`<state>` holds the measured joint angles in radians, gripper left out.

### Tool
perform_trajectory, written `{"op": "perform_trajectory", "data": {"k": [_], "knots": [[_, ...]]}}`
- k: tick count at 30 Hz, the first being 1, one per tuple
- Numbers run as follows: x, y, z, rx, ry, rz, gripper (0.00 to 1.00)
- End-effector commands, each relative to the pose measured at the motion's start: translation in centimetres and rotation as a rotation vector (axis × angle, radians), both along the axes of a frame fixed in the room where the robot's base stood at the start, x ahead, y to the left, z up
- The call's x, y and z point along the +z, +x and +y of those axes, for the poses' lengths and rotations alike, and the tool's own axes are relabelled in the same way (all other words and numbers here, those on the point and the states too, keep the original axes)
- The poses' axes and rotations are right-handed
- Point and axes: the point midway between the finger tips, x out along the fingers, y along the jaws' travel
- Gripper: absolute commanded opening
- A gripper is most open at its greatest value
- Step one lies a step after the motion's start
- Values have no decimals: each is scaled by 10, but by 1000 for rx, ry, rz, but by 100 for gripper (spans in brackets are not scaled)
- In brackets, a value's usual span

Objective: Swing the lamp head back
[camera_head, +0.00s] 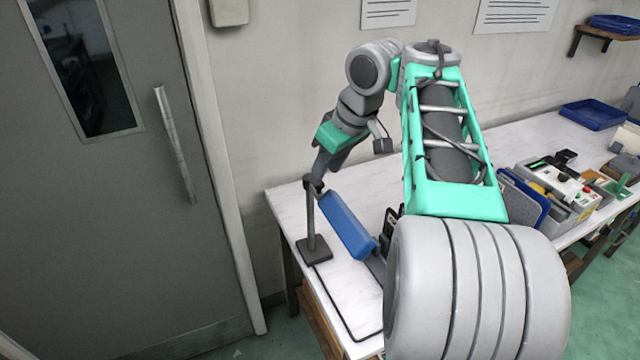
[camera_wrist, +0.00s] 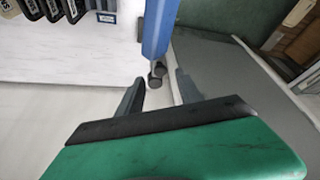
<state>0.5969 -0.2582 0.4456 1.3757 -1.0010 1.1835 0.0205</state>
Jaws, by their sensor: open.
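The desk lamp has a dark square base (camera_head: 314,250), a thin upright post (camera_head: 310,220) and a long blue head (camera_head: 348,226). In the head view the blue head slants down to the right from near the top of the post. My gripper (camera_head: 318,178) is just above the post top and the head's upper end. In the wrist view my gripper (camera_wrist: 159,80) is open with two dark fingers apart. The blue head (camera_wrist: 160,30) and its dark end knobs (camera_wrist: 157,74) appear between the fingertips. I cannot tell whether the fingers touch it.
The lamp stands on a white table (camera_head: 288,200); its cable runs along the front. A grey door (camera_head: 110,200) is at the left, the wall behind. Boxes, a blue panel (camera_head: 525,197) and a blue tray (camera_head: 594,115) stand at the right. My arm hides the table's middle.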

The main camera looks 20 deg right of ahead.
Motion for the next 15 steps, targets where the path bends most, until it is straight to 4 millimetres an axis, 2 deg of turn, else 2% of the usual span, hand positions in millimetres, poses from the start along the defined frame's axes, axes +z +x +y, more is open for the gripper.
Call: {"op": "perform_trajectory", "data": {"k": [1, 5, 15], "knots": [[-14, 3, 3, 2, 0, 0, 43], [-28, 10, 5, 2, -1, 0, 43], [-31, 13, 7, 4, -1, -2, 41]]}}
